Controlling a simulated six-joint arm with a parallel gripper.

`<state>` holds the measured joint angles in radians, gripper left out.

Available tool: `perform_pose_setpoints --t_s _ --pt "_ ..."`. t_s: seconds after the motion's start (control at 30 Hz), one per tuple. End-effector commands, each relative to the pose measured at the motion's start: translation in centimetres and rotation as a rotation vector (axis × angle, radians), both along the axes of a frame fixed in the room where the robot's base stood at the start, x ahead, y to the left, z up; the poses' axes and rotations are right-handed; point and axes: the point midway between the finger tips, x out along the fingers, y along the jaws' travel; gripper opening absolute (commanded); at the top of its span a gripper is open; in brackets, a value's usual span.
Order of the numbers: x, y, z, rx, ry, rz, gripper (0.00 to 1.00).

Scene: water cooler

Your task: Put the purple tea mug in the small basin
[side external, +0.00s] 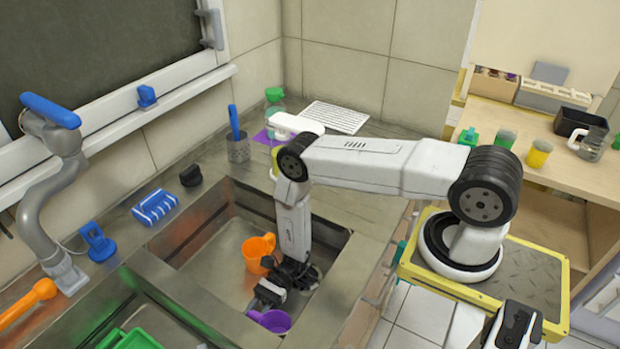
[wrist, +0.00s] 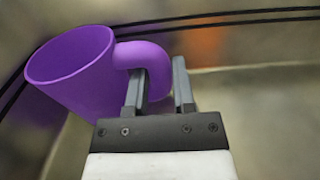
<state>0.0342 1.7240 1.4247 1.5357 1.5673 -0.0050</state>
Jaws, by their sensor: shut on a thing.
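The purple tea mug (side external: 274,321) is at the near end of the steel basin (side external: 205,240) that also holds an orange mug (side external: 252,256). In the wrist view the purple mug (wrist: 80,78) is tilted, with its open mouth up and to the left. My gripper (side external: 265,298) reaches down into this basin; in the wrist view my gripper (wrist: 160,70) is shut on the purple mug's handle (wrist: 145,57). I cannot tell whether the mug's base touches the basin floor.
A second basin with a green item (side external: 130,340) lies at lower left. Basin walls stand close around my gripper. Green (side external: 503,139) and yellow (side external: 539,154) cups stand on the right shelf.

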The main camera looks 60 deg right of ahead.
Motion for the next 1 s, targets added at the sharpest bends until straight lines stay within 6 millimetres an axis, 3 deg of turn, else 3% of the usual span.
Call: perform_pose_setpoints --t_s 0.07,0.1,0.2,0.67,1.0 --pt "0.0 0.0 -0.2 0.000 0.001 0.000 0.00" --pt "0.0 0.0 -0.2 0.000 0.000 0.000 0.38" --pt "0.0 0.0 -0.2 0.000 0.000 0.000 0.67" --pt "0.0 0.0 0.1 0.000 0.000 0.000 0.67" --pt "0.1 -2.8 0.1 0.002 0.000 -0.005 0.67"
